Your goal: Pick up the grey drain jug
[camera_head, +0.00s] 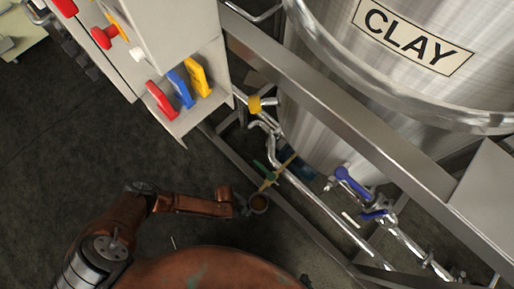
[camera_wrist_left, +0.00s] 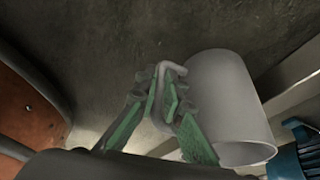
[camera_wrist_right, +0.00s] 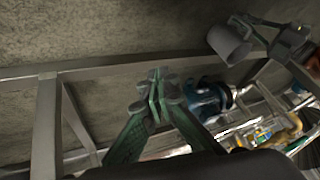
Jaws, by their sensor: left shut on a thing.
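The grey drain jug (camera_wrist_left: 228,105) is a plain cylinder with a thin wire-like handle, large at the right of the left wrist view. My left gripper (camera_wrist_left: 166,88) is shut on its handle, with the body beside the fingers. The jug also shows at the upper right of the right wrist view (camera_wrist_right: 230,42). I cannot tell whether its base touches anything. My right gripper (camera_wrist_right: 156,85) is shut and empty, apart from the jug.
A steel tank labelled CLAY (camera_head: 414,36) stands behind a grey metal frame (camera_head: 330,95). Pipes with a blue-handled valve (camera_head: 352,187) run low beside it. A blue pump-like part (camera_wrist_right: 208,97) sits right of my right gripper. A panel with coloured handles (camera_head: 180,88) stands left. Dark floor is clear below it.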

